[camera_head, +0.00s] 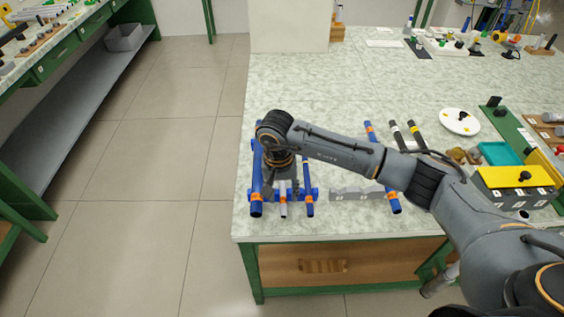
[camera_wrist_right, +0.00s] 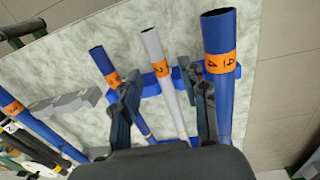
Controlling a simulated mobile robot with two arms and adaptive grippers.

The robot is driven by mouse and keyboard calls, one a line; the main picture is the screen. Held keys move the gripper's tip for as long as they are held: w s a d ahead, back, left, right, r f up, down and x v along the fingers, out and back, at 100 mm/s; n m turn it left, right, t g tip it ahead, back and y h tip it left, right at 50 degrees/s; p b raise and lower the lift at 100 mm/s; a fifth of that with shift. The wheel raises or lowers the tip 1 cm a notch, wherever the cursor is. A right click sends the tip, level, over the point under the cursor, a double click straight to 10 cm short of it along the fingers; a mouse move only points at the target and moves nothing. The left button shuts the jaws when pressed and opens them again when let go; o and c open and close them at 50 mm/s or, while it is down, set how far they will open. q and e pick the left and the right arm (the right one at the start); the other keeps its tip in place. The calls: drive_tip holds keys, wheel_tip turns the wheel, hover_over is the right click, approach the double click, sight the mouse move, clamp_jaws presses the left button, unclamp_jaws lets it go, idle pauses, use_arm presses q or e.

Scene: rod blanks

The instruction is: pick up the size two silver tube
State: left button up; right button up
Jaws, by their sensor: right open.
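The silver tube (camera_head: 283,208) lies in a blue rack on the table, between two blue tubes. In the right wrist view the silver tube (camera_wrist_right: 155,48) has an orange band that appears to read 2. My right gripper (camera_head: 281,188) is over the rack. Its fingers also show in the right wrist view (camera_wrist_right: 166,90), open, one on each side of the silver tube. I cannot tell whether they touch it. The arm hides the far part of the tube in the head view. My left gripper is not in view.
A thicker blue tube (camera_wrist_right: 219,35) and a thinner blue tube (camera_wrist_right: 104,62) lie close on either side. A grey numbered block (camera_head: 350,193) and another blue tube (camera_head: 394,203) are to the right. The table's front edge is near the rack.

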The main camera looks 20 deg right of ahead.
drive_tip(key=shift+f, duration=0.85)
clamp_jaws()
drive_tip(key=shift+r, duration=0.15)
